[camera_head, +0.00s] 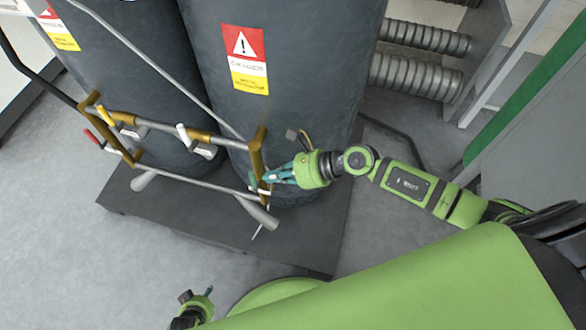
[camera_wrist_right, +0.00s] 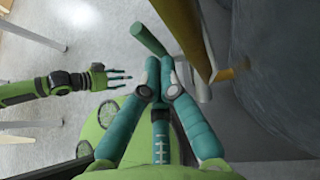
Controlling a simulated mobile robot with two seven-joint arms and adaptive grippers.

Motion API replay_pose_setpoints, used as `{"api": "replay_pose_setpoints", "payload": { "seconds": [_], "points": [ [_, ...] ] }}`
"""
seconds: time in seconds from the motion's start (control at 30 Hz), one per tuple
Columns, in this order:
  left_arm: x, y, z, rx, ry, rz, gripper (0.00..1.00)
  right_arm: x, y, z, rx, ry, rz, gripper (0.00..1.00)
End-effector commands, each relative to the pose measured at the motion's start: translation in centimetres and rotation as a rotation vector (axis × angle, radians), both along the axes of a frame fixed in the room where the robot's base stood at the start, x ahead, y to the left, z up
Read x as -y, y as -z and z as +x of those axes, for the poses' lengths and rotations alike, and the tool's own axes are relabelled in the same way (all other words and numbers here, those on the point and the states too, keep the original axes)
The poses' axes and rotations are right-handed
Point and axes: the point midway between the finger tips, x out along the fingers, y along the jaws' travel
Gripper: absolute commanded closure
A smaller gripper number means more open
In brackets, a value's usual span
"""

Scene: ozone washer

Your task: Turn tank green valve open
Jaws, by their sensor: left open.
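The green valve handle (camera_wrist_right: 148,38) shows in the right wrist view as a short teal-green bar beside a brass pipe (camera_wrist_right: 188,35). My right gripper (camera_wrist_right: 160,64) has its teal fingertips close together at the near end of this handle. Whether they grip it or only lie next to it I cannot tell. In the head view my right gripper (camera_head: 266,178) is at the right end of the pipework, in front of the right tank (camera_head: 300,120), and hides most of the handle. My left gripper (camera_head: 209,292) is low, away from the tanks; its spread fingers show in the right wrist view (camera_wrist_right: 120,77).
A second dark tank (camera_head: 135,60) stands on the left. White (camera_head: 187,135) and red (camera_head: 92,138) handles sit on the pipework further left. Both tanks stand on a dark base plate (camera_head: 215,235). Ribbed hoses (camera_head: 415,75) lie at the back right. Floor at the lower left is clear.

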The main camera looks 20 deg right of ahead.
Motion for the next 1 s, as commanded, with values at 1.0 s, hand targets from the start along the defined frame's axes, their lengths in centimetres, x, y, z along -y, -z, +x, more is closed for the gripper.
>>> {"api": "replay_pose_setpoints", "payload": {
  "seconds": [1.0],
  "points": [
    [-0.1, 0.1, -0.3, -0.005, -0.001, 0.001, 0.48, 8.0, -5.2, -3.8, -0.002, -0.001, 0.001, 1.0]
  ]
}}
